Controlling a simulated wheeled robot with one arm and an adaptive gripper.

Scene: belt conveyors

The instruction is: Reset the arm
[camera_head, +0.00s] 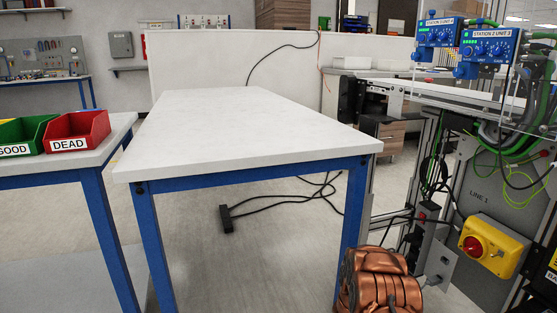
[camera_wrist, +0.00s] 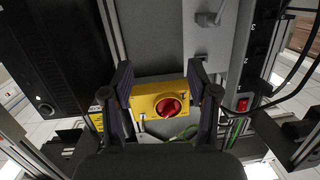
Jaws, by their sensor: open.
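My gripper (camera_wrist: 160,92) shows in the wrist view with its two dark fingers spread apart, open and empty. Beyond the gap between the fingers is a yellow box with a red knob (camera_wrist: 168,106), set on a grey panel. The gap between fingers and box is hard to judge. The same yellow switch box (camera_head: 493,247) shows in the head view at the lower right, on the conveyor frame. My copper-coloured arm (camera_head: 378,284) shows at the bottom of the head view, low beside the table's right front leg. My gripper is out of the head view.
A bare white table (camera_head: 255,130) with blue legs fills the middle. Left are a red DEAD bin (camera_head: 76,131) and a green GOOD bin (camera_head: 22,134) on another table. The conveyor frame (camera_head: 440,95) with cables stands right. A power strip (camera_head: 226,219) and cables lie on the floor.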

